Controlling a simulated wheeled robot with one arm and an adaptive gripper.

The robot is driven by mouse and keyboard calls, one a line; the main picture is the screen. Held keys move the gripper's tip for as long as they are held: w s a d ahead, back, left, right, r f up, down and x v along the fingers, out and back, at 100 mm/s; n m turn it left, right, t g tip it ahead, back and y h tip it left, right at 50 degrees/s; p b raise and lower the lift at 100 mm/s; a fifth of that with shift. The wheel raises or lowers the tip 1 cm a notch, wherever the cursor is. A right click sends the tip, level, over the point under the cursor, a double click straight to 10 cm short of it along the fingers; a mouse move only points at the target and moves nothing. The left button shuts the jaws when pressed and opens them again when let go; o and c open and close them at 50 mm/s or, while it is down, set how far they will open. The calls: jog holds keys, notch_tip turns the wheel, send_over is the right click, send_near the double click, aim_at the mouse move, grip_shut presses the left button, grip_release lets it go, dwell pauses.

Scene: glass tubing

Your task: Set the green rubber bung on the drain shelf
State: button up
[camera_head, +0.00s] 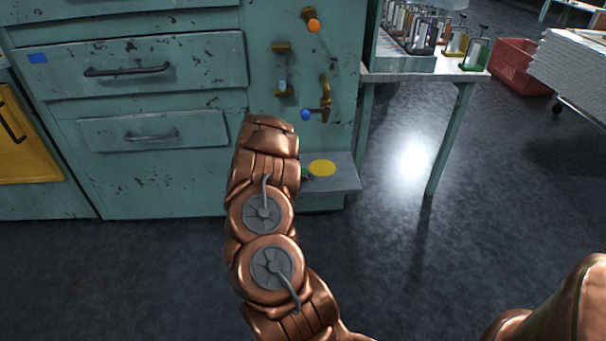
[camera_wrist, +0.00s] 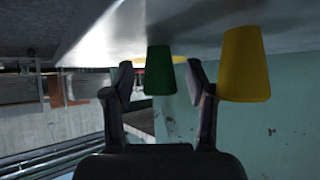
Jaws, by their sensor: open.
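The green rubber bung (camera_wrist: 160,72) shows in the wrist view, its end against the pale shelf surface, which lies at the top of that picture. My gripper (camera_wrist: 159,84) is open, one finger on each side of the bung, with a small gap on both sides. In the head view the drain shelf (camera_head: 343,178) is the grey ledge at the foot of the teal cabinet. My arm hides the green bung and my gripper there. A yellow bung (camera_wrist: 243,65) stands just right of my right finger in the wrist view; its round top (camera_head: 322,168) shows in the head view.
The teal cabinet (camera_head: 180,190) rises behind the shelf, with an orange-knobbed valve (camera_head: 313,24) and a blue-knobbed tap (camera_head: 307,115) above it. A side table (camera_head: 440,75) with metal canisters stands to the right. The floor between is clear.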

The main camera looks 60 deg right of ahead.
jog(key=shift+r, duration=0.1)
jog(key=p+v, duration=0.2)
jog(key=v, duration=1)
